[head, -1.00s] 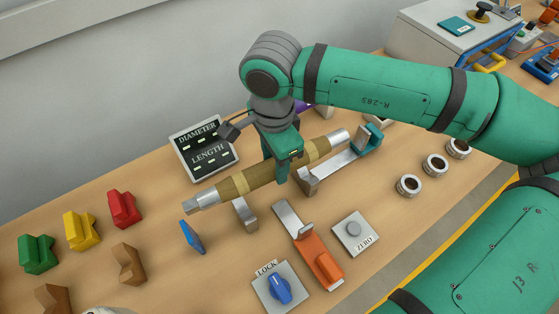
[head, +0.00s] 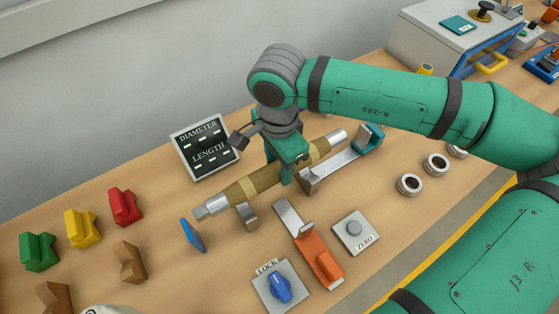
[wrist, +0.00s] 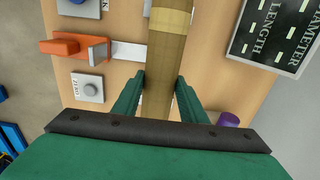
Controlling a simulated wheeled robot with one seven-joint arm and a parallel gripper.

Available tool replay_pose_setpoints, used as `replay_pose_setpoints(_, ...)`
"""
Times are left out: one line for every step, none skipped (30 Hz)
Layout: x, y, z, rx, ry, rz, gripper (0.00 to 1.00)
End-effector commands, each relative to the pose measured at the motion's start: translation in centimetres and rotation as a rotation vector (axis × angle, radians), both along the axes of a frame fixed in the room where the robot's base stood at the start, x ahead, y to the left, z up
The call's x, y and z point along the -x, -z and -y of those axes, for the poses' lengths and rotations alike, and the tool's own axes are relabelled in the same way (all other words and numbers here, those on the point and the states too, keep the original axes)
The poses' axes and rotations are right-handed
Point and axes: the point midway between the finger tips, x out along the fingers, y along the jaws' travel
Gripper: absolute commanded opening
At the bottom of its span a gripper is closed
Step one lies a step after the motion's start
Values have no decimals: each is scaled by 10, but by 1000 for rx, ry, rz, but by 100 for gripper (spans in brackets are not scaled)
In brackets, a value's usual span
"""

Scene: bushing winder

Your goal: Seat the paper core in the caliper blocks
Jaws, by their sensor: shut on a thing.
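The paper core (head: 240,190) is a long brown tube with lighter bands and metal ends. My gripper (head: 287,175) is shut on it near its middle. In the wrist view the core (wrist: 166,55) runs between the two green fingers (wrist: 160,82). A small grey caliper block (head: 248,217) stands right under the core's left part. Another grey-brown block (head: 308,184) stands at the near end of a metal rail, by the core's right part. I cannot tell whether the core touches either block. My gripper partly hides the core's middle.
A blue upright piece (head: 192,235) stands just below the core's left end. The diameter and length display (head: 205,148) is behind. An orange slide gauge (head: 321,260), zero button (head: 354,229) and blue lock knob (head: 280,287) lie in front. Coloured blocks stand at left.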

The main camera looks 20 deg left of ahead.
Motion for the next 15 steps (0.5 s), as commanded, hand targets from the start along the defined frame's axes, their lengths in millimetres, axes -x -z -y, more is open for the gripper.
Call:
replay_pose_setpoints(0,3,0,-1,-1,-1,0)
replay_pose_setpoints(0,5,0,-1,-1,-1,0)
replay_pose_setpoints(0,7,0,-1,0,-1,0)
replay_pose_setpoints(0,9,0,-1,0,0,0)
replay_pose_setpoints(0,11,-1,-1,0,0,0)
replay_pose_setpoints(0,14,-1,-2,0,-1,0)
replay_pose_setpoints(0,15,-1,-2,0,-1,0)
replay_pose_setpoints(0,17,-1,-2,0,-1,0)
replay_pose_setpoints(0,20,-1,-2,0,-1,0)
replay_pose_setpoints(0,21,-1,-1,0,0,0)
replay_pose_setpoints(0,23,-1,-1,0,0,0)
replay_pose_setpoints(0,26,-1,-1,0,0,0)
replay_pose_setpoints(0,27,-1,-1,0,0,0)
replay_pose_setpoints(0,29,-1,-1,0,0,0)
replay_pose_setpoints(0,32,-1,-1,0,0,0)
